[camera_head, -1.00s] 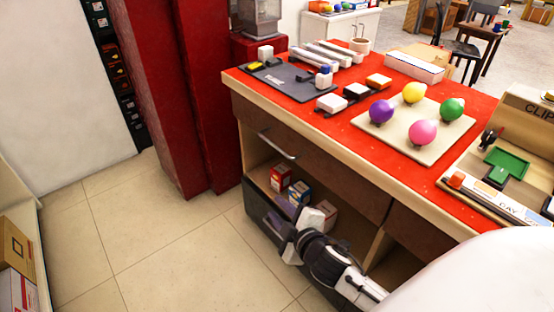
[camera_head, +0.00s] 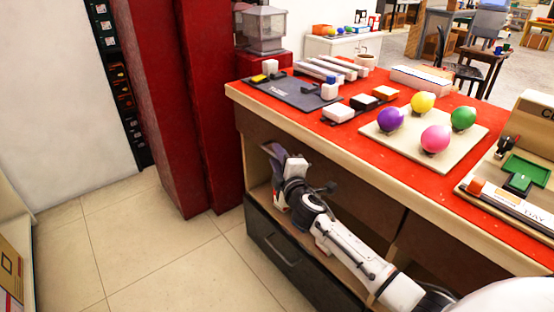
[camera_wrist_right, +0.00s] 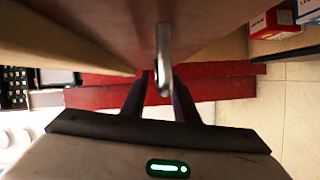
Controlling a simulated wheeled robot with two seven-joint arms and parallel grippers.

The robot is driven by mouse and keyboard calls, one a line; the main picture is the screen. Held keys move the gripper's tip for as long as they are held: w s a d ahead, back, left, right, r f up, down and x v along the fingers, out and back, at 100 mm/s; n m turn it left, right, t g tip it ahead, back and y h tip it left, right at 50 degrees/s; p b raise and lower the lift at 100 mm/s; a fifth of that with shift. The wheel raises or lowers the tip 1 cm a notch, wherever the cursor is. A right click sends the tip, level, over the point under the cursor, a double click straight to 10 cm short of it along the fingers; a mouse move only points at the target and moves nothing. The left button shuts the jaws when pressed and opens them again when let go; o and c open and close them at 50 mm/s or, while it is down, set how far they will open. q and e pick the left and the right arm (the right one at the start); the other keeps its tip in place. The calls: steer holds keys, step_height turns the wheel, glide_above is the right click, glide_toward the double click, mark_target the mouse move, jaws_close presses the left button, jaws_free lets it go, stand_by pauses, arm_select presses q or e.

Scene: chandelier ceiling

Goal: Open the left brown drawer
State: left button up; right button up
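The left brown drawer (camera_head: 355,200) sits under the red counter top, and its front looks closed. My right gripper (camera_head: 272,155) is at the left part of this drawer front and covers its handle in the head view. In the right wrist view the metal handle (camera_wrist_right: 163,60) stands out from the brown front. My right gripper's two dark fingers (camera_wrist_right: 160,100) lie on either side of the handle, apart, with a gap visible. Whether they touch it is not clear. My left gripper is not in view.
A dark lower drawer (camera_head: 290,265) with its own handle is below the shelf opening. The red counter top (camera_head: 300,125) carries a board (camera_head: 400,150) with colored balls. A red pillar (camera_head: 180,130) stands to the left. The tiled floor (camera_head: 150,255) in front is clear.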

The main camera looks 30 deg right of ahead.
steer(key=shift+w, duration=0.1)
jaws_close()
stand_by(1.4)
